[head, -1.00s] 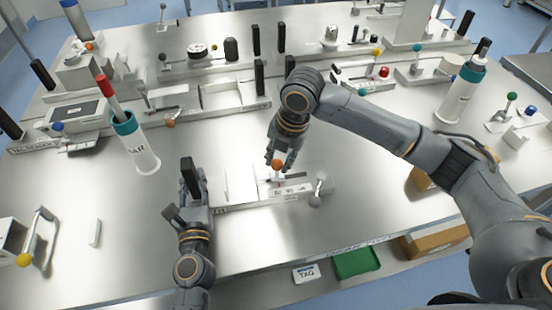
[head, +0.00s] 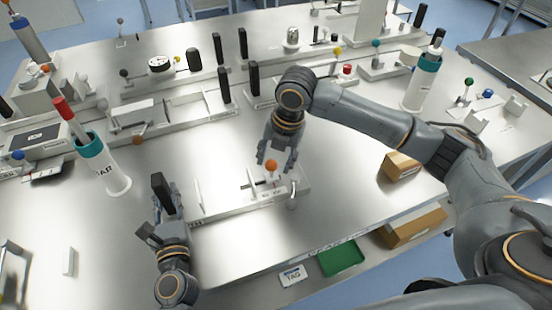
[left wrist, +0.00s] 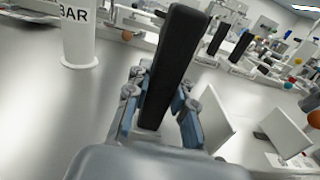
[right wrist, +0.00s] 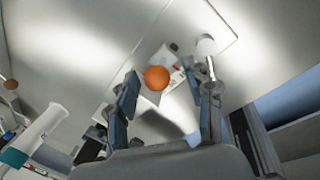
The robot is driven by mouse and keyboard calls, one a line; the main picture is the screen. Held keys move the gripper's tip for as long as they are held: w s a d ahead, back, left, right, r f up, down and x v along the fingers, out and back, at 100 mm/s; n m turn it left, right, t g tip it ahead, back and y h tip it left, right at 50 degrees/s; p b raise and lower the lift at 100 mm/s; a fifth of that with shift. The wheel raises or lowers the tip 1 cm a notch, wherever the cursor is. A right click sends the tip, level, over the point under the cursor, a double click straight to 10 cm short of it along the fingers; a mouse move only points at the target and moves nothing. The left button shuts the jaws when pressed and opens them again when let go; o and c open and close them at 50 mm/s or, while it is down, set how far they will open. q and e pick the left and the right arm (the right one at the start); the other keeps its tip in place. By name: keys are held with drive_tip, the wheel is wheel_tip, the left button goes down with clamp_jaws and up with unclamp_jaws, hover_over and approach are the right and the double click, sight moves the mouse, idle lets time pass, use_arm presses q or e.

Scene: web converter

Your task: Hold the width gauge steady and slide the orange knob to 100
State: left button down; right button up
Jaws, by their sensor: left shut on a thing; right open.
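The width gauge (head: 213,211) is a pale flat bar with upright white plates, lying near the table's front. Its orange knob (head: 271,165) stands towards its right end. The number at the knob is too small to read. My left gripper (head: 163,195) is shut on the black handle (left wrist: 172,65) at the gauge's left end. My right gripper (head: 277,160) is open, with its fingers down on either side of the knob. In the right wrist view the knob (right wrist: 156,78) shows between the fingertips, nearer the left finger, with no clear contact.
A white cylinder marked BAR (head: 108,170) stands behind left. A cardboard box (head: 400,166) lies at right. The tabletop in front of the gauge is clear.

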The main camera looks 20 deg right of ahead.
use_arm(q)
drive_tip(key=shift+s+a+f, duration=0.1)
drive_tip(key=shift+a+f, duration=0.1)
drive_tip(key=shift+f, duration=0.35)
use_arm(e)
wheel_tip(320, 180, up, 12)
drive_tip(key=s+d, duration=0.1)
drive_tip(key=d, duration=0.1)
drive_tip(key=shift+s, duration=0.4)
use_arm(q)
drive_tip(key=shift+r+p, duration=0.3)
drive_tip(key=shift+p, duration=0.05)
use_arm(e)
drive_tip(key=shift+w+r, duration=0.1)
drive_tip(key=shift+r, duration=0.05)
use_arm(q)
drive_tip(key=c, duration=1.1)
unclamp_jaws()
drive_tip(key=shift+w, duration=0.2)
drive_tip(key=shift+o, duration=0.2)
drive_tip(key=shift+w+r, duration=0.1)
drive_tip(key=shift+r, duration=0.05)
use_arm(e)
drive_tip(key=shift+w+a, duration=0.1)
drive_tip(key=shift+w, duration=0.05)
